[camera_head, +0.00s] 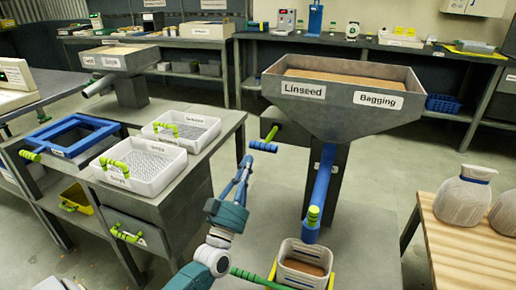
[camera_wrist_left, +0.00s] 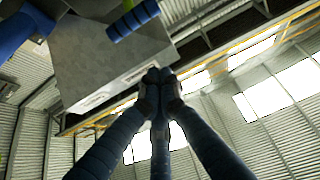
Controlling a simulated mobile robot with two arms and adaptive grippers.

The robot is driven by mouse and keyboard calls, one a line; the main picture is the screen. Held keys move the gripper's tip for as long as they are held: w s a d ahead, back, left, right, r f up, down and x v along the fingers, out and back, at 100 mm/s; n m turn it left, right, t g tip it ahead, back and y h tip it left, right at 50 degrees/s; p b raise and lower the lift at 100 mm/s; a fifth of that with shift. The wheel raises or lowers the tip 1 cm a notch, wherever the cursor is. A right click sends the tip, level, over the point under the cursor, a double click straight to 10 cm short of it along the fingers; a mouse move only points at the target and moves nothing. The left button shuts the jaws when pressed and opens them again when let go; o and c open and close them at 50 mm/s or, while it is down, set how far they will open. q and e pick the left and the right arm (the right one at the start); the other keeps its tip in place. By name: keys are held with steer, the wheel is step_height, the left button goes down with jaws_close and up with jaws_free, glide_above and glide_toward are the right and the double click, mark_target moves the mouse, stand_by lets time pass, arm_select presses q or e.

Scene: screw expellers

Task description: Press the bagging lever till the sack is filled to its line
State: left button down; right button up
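The grey hopper (camera_head: 345,110) bears the labels Linseed and Bagging and holds brown material. A lever with a blue grip (camera_head: 264,146) and a green tip (camera_head: 271,133) sticks out left of its lower cone; a blue grip also shows in the left wrist view (camera_wrist_left: 133,19). A blue chute (camera_head: 320,190) runs down to a pale open container (camera_head: 303,265) with brown material inside. No fill line is readable there. My left gripper (camera_head: 247,160) points upward just below and left of the blue grip, apart from it. Its fingertips (camera_wrist_left: 158,76) meet, with nothing held. My right gripper is not in view.
A green handle (camera_head: 313,214) sits on the chute. White trays (camera_head: 140,168) and a blue frame (camera_head: 72,135) stand on the left bench. Tied sacks (camera_head: 463,196) stand on a wooden table (camera_head: 465,250) at right. Floor is open between bench and hopper.

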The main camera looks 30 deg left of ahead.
arm_select(q)
step_height(320, 180, up, 5)
glide_above(259, 145)
steer(key=s+d, duration=0.1)
steer(key=s, duration=0.2)
steer(key=f+b, duration=0.1)
steer(key=f, duration=0.1)
steer(key=w+f+b, duration=0.1)
steer(key=f, duration=0.1)
steer(key=shift+w, duration=0.1)
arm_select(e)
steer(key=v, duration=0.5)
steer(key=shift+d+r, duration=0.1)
